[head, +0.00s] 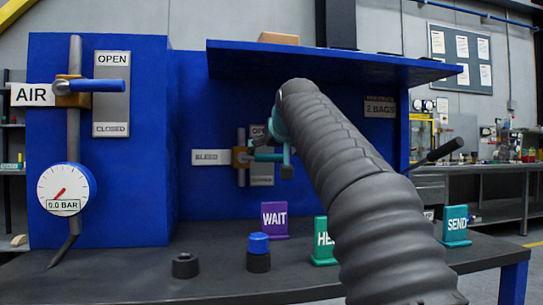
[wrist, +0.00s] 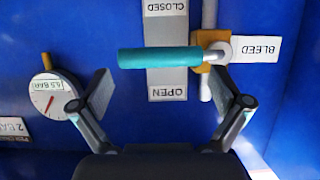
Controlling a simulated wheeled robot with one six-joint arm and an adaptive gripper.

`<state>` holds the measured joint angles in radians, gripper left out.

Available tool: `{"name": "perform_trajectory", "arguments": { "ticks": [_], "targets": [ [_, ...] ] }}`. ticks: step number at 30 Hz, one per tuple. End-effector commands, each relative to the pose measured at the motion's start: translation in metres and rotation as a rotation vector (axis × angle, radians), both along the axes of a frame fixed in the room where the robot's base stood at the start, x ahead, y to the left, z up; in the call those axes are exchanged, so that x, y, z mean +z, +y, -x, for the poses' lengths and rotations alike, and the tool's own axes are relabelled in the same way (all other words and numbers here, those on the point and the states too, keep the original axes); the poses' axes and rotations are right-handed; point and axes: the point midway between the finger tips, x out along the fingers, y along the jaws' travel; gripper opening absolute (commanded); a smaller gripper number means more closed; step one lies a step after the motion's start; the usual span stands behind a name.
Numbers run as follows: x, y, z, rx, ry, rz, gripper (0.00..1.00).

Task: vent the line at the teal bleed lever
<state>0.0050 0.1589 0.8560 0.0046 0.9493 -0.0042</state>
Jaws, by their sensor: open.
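The teal bleed lever (wrist: 160,57) lies horizontal in the wrist view, which is upside down. It crosses the grey plate (wrist: 166,80) between the words CLOSED and OPEN. Its brass valve body (wrist: 208,50) sits on a grey pipe beside the BLEED sign (wrist: 254,49). My gripper (wrist: 163,88) is open and empty, with its fingers spread on either side below the lever in the picture, apart from it. In the head view, the lever (head: 268,157) shows partly beside the BLEED sign (head: 211,157); my arm hides most of the gripper.
A gauge (wrist: 48,96) in the wrist view seems to read 5.5 BAR. At left, the AIR valve's blue lever (head: 98,86) is horizontal above a gauge (head: 67,190) reading 0.0 BAR. A blue shelf (head: 330,64) overhangs the bleed valve. WAIT (head: 274,220) and SEND (head: 455,226) signs stand on the bench.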

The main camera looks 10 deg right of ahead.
Motion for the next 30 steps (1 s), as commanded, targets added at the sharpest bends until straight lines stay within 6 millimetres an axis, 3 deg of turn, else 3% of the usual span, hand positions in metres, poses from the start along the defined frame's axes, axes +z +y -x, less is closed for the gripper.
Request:
{"name": "perform_trajectory", "arguments": {
  "ticks": [6,17,19,26,27,30],
  "targets": [
    [-0.008,0.001,-0.021,0.001,-0.001,0.000,1.00],
    [-0.011,0.001,-0.026,0.001,-0.001,0.000,1.00],
    [-0.011,0.001,-0.026,0.001,-0.001,0.000,0.90],
    [-0.011,0.001,-0.026,0.001,-0.001,0.000,0.33],
    [-0.011,0.001,-0.026,0.001,-0.001,0.000,0.28],
    [-0.010,-0.001,-0.026,-0.001,-0.001,0.004,0.28]
  ]
}}
